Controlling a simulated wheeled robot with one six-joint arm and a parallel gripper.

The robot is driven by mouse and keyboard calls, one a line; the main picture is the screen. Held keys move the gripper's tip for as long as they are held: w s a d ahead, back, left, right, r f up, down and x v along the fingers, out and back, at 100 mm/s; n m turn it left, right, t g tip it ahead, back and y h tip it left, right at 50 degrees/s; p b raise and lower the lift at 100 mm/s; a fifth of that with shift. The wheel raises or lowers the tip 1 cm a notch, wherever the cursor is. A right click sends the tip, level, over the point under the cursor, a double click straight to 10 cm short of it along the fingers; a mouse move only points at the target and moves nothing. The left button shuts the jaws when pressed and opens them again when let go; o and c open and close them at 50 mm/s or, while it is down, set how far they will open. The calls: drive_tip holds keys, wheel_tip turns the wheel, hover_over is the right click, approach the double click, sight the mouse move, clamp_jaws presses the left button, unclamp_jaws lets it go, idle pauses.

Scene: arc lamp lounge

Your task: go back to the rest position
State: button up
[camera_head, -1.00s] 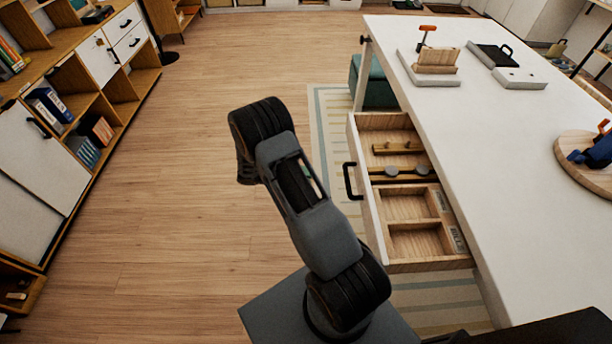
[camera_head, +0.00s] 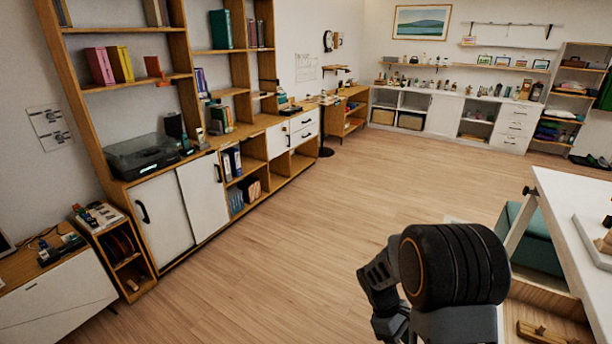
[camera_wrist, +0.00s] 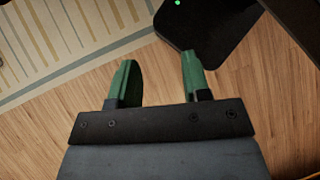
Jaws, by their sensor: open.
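My gripper (camera_wrist: 157,82) shows in the wrist view with its two green fingers apart and nothing between them. It hangs above the wooden floor, with a striped rug to the upper left and a dark flat part, likely of my base, at the upper right. In the head view my arm is folded at the lower right, and the fingertips cannot be made out there.
A white table (camera_head: 569,221) stands at the right, with an open wooden drawer (camera_head: 548,300) and a teal box (camera_head: 533,240) beside it. A wooden shelf unit (camera_head: 190,75) lines the left wall. The floor (camera_head: 330,235) between is clear.

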drive_tip(key=s+a+r+m+t+y, duration=0.2)
drive_tip(key=a+r+m+t, duration=0.1)
drive_tip(key=r, duration=0.6)
drive_tip(key=s+a+r+m+t+y, duration=0.2)
drive_tip(key=r+m+t, duration=0.4)
drive_tip(key=r, duration=0.3)
drive_tip(key=shift+s+a+t+y, duration=0.3)
drive_tip(key=shift+s+a+t, duration=0.1)
drive_tip(key=shift+a, duration=0.5)
